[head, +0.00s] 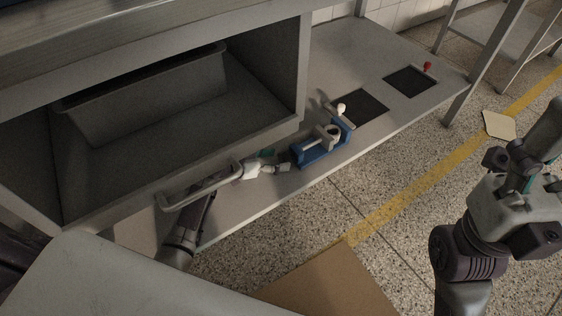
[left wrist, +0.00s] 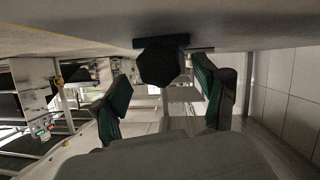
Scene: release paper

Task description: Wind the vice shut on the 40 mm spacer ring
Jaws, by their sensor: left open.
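The blue vice (head: 322,153) stands on the low grey shelf, near its front edge. A pale ring-like shape (head: 327,133), apparently the spacer ring, shows at its jaws; whether they touch it is unclear. My left gripper (head: 277,160) is just left of the vice, open, its fingers pointing at the vice's near end. In the left wrist view, a dark faceted knob (left wrist: 163,67) shows between the two spread, green-lined fingers, with a blue strip of the vice (left wrist: 160,42) behind. My right gripper (head: 515,165) is at the right, away from the shelf; its fingers are unclear.
An open compartment with a grey bin (head: 150,110) is at the left. Its bar handle (head: 200,185) lies close to my left arm. Behind the vice are a white-ball post (head: 341,108), two dark panels (head: 360,106) and a red-ball post (head: 427,67). Floor right of the shelf is mostly clear.

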